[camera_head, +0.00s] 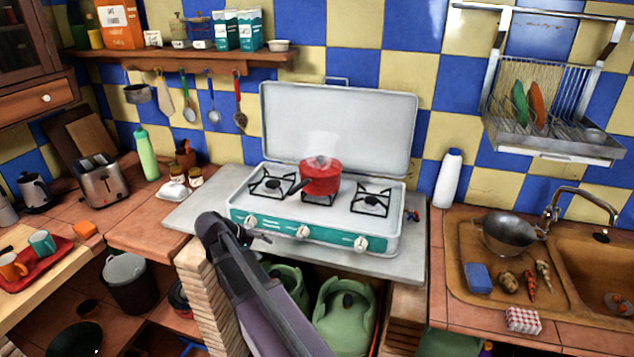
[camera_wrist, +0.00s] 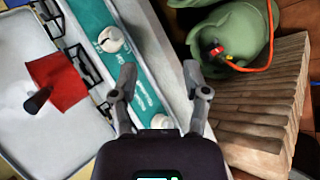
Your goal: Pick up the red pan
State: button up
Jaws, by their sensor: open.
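The red pan (camera_head: 320,178) sits on the middle burner of the white and teal camping stove (camera_head: 275,222). A handle seems to point left. In the wrist view the red pan (camera_wrist: 66,90) is at the left, with a dark part sticking out. My gripper (camera_head: 258,238) is in front of the stove's left front edge, apart from the pan. In the wrist view my gripper (camera_wrist: 160,72) has its two fingers spread with nothing between them, beside the teal knob panel (camera_wrist: 125,65).
The stove's raised lid (camera_head: 338,125) stands behind the pan. Side burners (camera_head: 372,200) flank it. Green gas bottles (camera_head: 345,318) stand below the counter. A toaster (camera_head: 104,182) and green bottle (camera_head: 146,155) are left; a sink with a metal colander (camera_head: 510,232) is right.

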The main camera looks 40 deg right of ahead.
aim_at(299, 183)
jog(key=w+d+r+g+h, duration=0.1)
jog(key=w+d+r+h, duration=0.6)
jog(key=w+r, duration=0.3)
jog(key=shift+w+r+h, duration=0.4)
jog(key=shift+r+h, duration=0.1)
jog(key=shift+r, duration=0.25)
jog(key=shift+d, duration=0.2)
jog(key=shift+s+d+f+b, duration=0.15)
jog(key=shift+d+f, duration=0.05)
jog(key=shift+d, duration=1.2)
jog(key=shift+s+d+f+b, duration=0.15)
jog(key=shift+d+b, duration=0.05)
jog(key=shift+d, duration=1.2)
jog(key=shift+s+d+f+b, duration=0.15)
jog(key=shift+d+f, duration=0.05)
jog(key=shift+d, duration=1.2)
jog(key=shift+s+d+f+b, duration=0.1)
jog(key=shift+d+f+b, duration=0.1)
jog(key=shift+d, duration=0.65)
jog(key=shift+d+f+b, duration=0.15)
jog(key=shift+d, duration=0.65)
jog(key=shift+s+d+f+b, duration=0.1)
jog(key=shift+d+f+b, duration=0.1)
jog(key=shift+d, duration=0.65)
